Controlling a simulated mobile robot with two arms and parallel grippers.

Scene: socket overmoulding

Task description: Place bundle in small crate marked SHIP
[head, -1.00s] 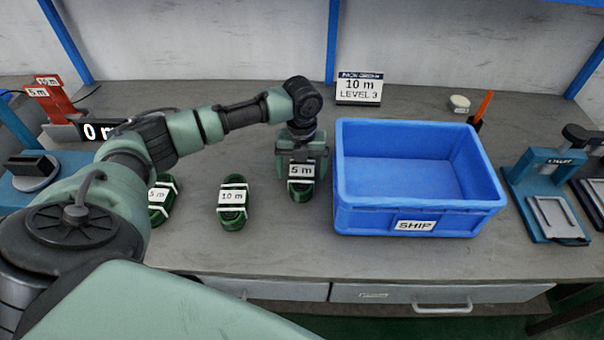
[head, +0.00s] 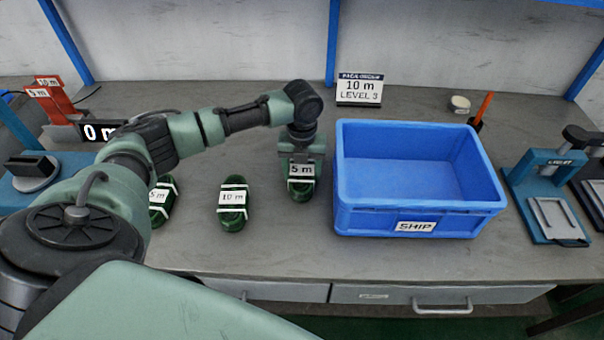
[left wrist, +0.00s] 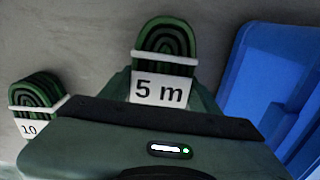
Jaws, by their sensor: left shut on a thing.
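A green coiled bundle labelled 5 m (head: 301,184) is gripped by my left gripper (head: 301,172), just left of the blue crate. It also shows in the left wrist view (left wrist: 164,62). The jaws are shut on it and cover part of it. I cannot tell whether it is clear of the bench. The blue crate (head: 417,221) has a SHIP label (head: 415,227) on its front and looks empty. A 10 m bundle (head: 232,205) lies on the bench to the left. Another 5 m bundle (head: 160,203) lies further left, partly behind my arm. My right gripper is not in view.
A sign (head: 359,89) behind the crate reads 10 m LEVEL 3. A blue device (head: 545,195) stands right of the crate. A red stand (head: 48,98) and a 0 m display (head: 101,131) are at the left. The front bench strip (head: 290,245) is clear.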

